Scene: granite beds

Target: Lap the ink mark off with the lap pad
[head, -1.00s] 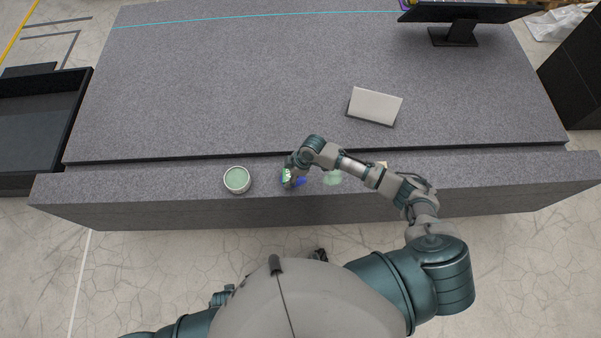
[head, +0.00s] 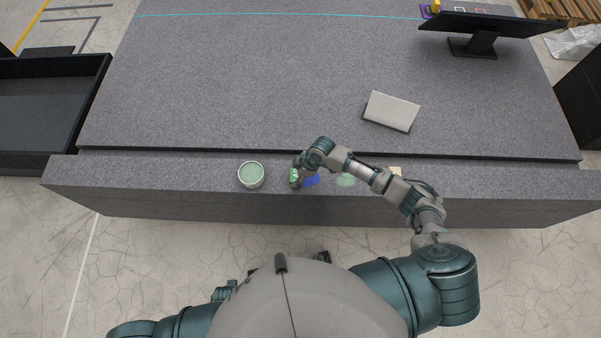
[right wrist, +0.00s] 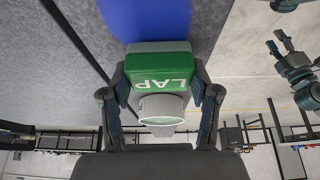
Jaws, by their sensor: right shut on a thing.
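The blue ink mark (head: 312,181) lies on the front granite strip, just right of the lap pad (head: 294,177). In the right wrist view the blue mark (right wrist: 160,18) shows just beyond the pad's far edge; the pad's underside is hidden. I cannot tell whether it touches the granite. My left gripper (right wrist: 279,47) shows at the right wrist view's right edge, fingers apart and empty.
A round pale tub with green contents (head: 251,175) stands left of the pad. A grey plate (head: 391,111) and a monitor (head: 474,45) are on the larger bed (head: 230,80), mostly clear.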

